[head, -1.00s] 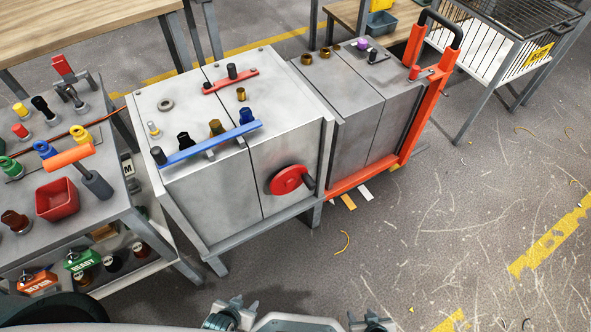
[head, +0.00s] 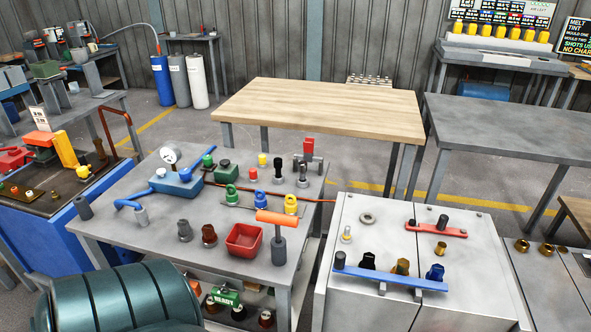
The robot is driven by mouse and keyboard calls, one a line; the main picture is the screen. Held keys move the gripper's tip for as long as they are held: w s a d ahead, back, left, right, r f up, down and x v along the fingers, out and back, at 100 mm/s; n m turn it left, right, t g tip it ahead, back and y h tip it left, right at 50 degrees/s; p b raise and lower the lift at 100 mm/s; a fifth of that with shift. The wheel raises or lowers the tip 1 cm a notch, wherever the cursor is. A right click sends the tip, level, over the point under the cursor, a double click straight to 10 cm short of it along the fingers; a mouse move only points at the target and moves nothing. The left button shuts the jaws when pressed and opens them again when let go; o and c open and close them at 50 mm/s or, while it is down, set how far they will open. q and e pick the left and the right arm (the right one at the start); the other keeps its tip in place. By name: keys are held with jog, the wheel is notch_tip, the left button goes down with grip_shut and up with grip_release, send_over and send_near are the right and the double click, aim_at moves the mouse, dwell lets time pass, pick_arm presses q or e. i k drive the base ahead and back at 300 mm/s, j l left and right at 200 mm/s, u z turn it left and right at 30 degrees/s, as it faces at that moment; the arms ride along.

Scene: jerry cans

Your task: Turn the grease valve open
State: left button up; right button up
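No part is clearly marked as the grease valve, so I cannot tell which one it is. A blue block (head: 176,184) with a round white gauge (head: 171,155), a blue lever and a blue hose sits on the grey workbench (head: 118,202). On the steel cabinet (head: 365,308), a long blue bar (head: 392,278) runs along the front edge and a short red bar (head: 436,230) lies further back, each with a dark upright knob. Neither of my grippers shows in the head view.
A red tray (head: 244,240) and an orange-handled tool (head: 278,228) share the workbench with several small fittings. A large teal drum (head: 120,297) fills the lower left. A wooden table (head: 320,108) and a grey table (head: 510,130) stand behind, with floor between.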

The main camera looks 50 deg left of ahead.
aim_at(208, 161)
jog(key=u, duration=1.9)
